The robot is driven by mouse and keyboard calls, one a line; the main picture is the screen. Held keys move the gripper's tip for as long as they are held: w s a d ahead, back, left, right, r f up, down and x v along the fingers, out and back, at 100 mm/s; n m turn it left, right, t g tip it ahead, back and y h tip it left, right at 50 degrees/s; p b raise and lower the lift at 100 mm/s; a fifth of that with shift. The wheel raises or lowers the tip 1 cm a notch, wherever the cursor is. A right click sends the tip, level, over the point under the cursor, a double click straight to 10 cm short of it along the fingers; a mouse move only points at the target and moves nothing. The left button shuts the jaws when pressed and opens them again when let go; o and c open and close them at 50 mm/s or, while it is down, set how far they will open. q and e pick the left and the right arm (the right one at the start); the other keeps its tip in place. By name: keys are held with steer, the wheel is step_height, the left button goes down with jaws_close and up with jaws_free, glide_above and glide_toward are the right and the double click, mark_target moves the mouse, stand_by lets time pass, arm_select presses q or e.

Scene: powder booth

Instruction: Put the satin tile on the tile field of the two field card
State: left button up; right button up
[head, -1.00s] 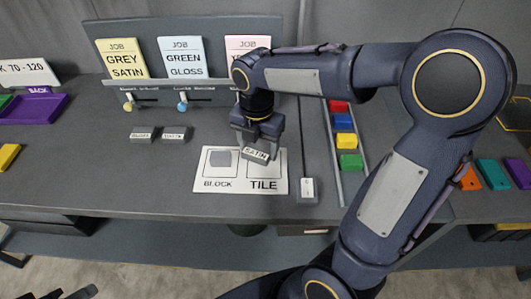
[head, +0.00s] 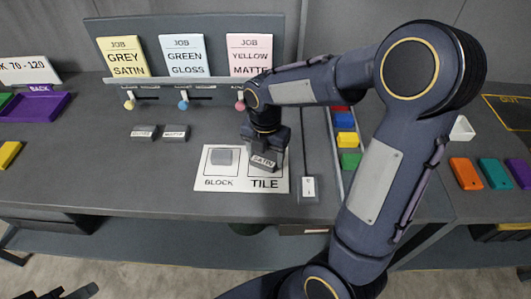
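The satin tile (head: 263,162) is a small grey piece with a white label, at the TILE field of the white two field card (head: 237,186). My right gripper (head: 264,152) is directly above the tile, with its fingers down at the tile's sides; it appears to hold it. I cannot tell whether the tile touches the card. A grey block (head: 222,157) lies on the BLOCK field. At the bottom left, a dark part of my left arm shows, but I cannot make out its fingertips.
Job cards stand behind: grey satin (head: 123,58), green gloss (head: 182,57), yellow matte (head: 249,55). Coloured blocks (head: 346,140) sit in a rack.

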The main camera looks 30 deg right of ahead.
mark_target(265, 157)
steer(key=o, duration=0.4)
steer(key=shift+r, duration=0.1)
step_height(265, 157, up, 11)
steer(key=s+a+m+t+y, duration=0.1)
steer(key=s+m+t, duration=0.1)
steer(key=s+m, duration=0.3)
steer(key=s+a+f+m+t+y, duration=0.1)
steer(key=s+m, duration=0.5)
steer(key=m, duration=0.7)
steer(key=s+a+f+m+t+y, duration=0.1)
steer(key=s+a+m+t, duration=0.1)
steer(key=s+m, duration=0.4)
steer(key=shift+m+t+y+p, duration=0.3)
steer(key=shift+m+y+p, duration=0.1)
steer(key=shift+m, duration=1.1)
